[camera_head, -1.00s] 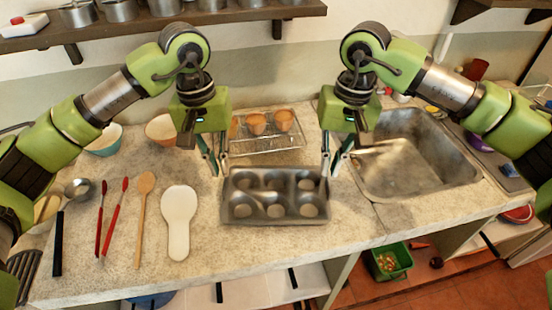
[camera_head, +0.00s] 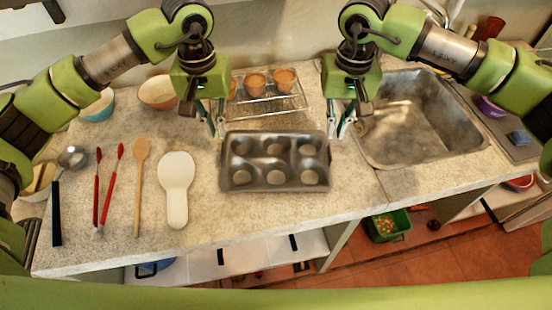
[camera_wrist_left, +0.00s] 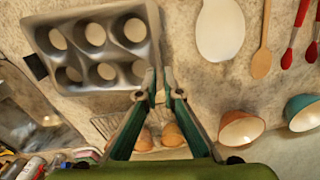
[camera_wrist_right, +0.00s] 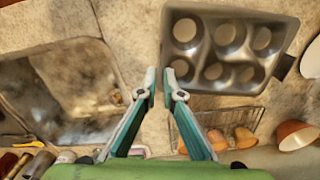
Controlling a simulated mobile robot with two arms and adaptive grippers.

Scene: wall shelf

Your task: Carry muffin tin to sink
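The grey metal muffin tin (camera_head: 275,189) lies on the counter, seemingly flat, with its cups facing up. The tin also fills the upper left of the left wrist view (camera_wrist_left: 82,54) and the upper right of the right wrist view (camera_wrist_right: 208,56). My left gripper (camera_head: 217,134) is at the tin's left end, fingers pointing down with a narrow gap. My right gripper (camera_head: 348,131) is just off the tin's right end, also with a gap. Contact with the rim is unclear. The sink (camera_head: 405,120) is empty, right of the tin.
A wire rack (camera_head: 262,108) with terracotta cups stands behind the tin. A white spoon rest (camera_head: 176,185), a wooden spoon (camera_head: 137,190) and red tongs (camera_head: 102,195) lie to the left. Bowls (camera_head: 158,92) stand behind them. Bare counter lies between tin and sink.

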